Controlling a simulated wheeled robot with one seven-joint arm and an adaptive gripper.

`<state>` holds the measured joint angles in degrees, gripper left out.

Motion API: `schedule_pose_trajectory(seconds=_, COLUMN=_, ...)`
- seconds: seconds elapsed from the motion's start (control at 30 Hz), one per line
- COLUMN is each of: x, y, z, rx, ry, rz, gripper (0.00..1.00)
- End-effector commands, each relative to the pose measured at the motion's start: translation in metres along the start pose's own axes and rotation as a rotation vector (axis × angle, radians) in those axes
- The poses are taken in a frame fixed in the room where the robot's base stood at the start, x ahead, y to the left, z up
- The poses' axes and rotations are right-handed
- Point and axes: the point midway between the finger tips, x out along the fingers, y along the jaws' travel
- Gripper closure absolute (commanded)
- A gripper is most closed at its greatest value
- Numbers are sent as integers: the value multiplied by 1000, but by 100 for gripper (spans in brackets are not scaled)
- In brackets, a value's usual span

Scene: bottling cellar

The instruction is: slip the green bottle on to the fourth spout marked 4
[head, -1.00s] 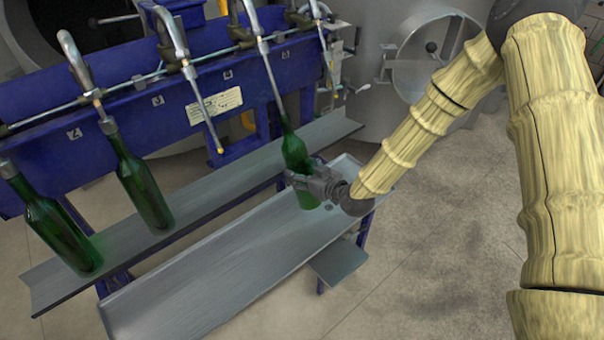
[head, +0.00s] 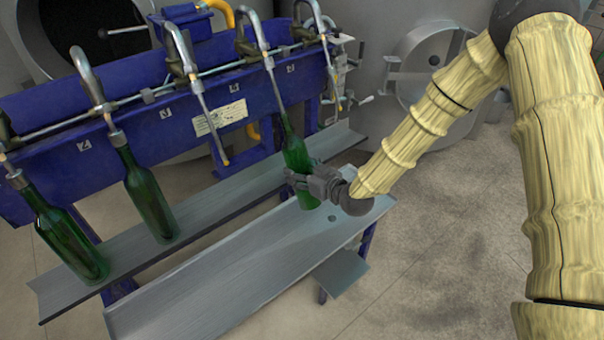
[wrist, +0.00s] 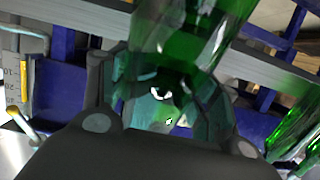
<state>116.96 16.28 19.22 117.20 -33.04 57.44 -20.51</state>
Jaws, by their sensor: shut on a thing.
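The green bottle (head: 296,155) is upright with a slight tilt, and my gripper (head: 306,184) is shut around its lower body. The bottle's base is held off the grey shelf. The fourth spout from the left (head: 273,82) is a thin tube whose lower end meets the bottle's mouth and appears to run into the neck.
Two other green bottles, one at far left (head: 65,235) and one beside it (head: 148,200), stand under spouts. The third spout (head: 210,122) hangs free with a yellow tip. The grey upper shelf (head: 225,190) and lower tray (head: 230,285) lie below. Another spout hangs at right.

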Motion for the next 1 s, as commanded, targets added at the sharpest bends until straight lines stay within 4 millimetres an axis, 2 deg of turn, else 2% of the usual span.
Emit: schedule_pose_trajectory(seconds=1.0, x=6, y=0, z=-42, rx=0, ry=2, rz=0, gripper=78)
